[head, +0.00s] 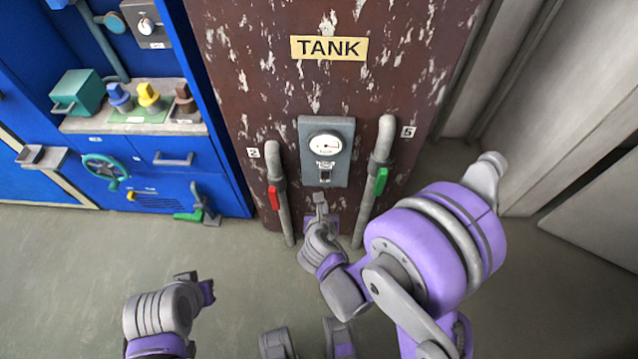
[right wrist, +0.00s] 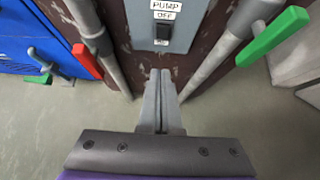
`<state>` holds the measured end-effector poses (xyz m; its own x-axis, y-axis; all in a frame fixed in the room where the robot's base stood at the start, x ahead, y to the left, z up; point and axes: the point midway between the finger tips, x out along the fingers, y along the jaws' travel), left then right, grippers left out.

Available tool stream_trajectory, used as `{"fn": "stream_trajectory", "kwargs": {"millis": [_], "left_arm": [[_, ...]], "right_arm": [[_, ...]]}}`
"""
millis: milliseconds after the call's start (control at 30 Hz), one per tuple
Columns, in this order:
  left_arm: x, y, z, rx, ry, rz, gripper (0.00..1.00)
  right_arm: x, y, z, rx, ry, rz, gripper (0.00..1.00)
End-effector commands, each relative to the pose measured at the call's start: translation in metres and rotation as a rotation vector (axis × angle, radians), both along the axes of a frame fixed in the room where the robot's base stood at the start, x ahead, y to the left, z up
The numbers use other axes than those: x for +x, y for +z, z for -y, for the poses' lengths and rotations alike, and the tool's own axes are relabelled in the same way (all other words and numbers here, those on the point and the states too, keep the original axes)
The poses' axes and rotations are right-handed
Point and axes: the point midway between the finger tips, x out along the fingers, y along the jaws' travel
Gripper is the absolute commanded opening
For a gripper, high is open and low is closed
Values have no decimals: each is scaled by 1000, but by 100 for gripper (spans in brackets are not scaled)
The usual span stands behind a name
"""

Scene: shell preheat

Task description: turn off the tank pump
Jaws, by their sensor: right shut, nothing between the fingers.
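The rusty brown tank (head: 250,90) stands ahead with a yellow TANK sign (head: 329,47). A grey panel (head: 340,135) on its front carries a round gauge (head: 325,144) and a dark pump switch (head: 325,176). In the right wrist view the switch (right wrist: 163,32) sits under a PUMP label, with OFF written just above it. My right gripper (head: 320,198) is shut and empty, just below the switch and apart from it; its fingers (right wrist: 160,75) point up toward the panel. My left gripper (head: 208,290) is low at the left, away from the tank; its jaws are unclear.
Pipes flank the panel, the left one with a red handle (head: 274,197), the right one with a green handle (head: 381,181). A blue cabinet (head: 225,185) with a shelf of coloured knobs and a green wheel (head: 106,170) stands at the left. The floor in front is clear.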

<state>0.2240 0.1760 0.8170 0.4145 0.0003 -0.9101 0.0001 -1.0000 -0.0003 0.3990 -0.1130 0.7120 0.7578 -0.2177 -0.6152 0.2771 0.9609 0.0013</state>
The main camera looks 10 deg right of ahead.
Motion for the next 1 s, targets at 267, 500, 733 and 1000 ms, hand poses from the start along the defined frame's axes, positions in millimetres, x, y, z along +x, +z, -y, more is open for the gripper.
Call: {"fn": "stream_trajectory", "kwargs": {"millis": [267,500,733,1000], "left_arm": [[0,1,0,0,0,0,0],[0,-2,0,0,0,-1,0],[0,-6,0,0,0,-2,0],[0,-4,0,0,0,-1,0]], "right_arm": [[0,0,0,-3,2,-1,0],[14,-11,4,-2,-1,-1,0],[50,-41,15,0,-2,0,0],[92,-59,27,0,-2,0,0]]}}
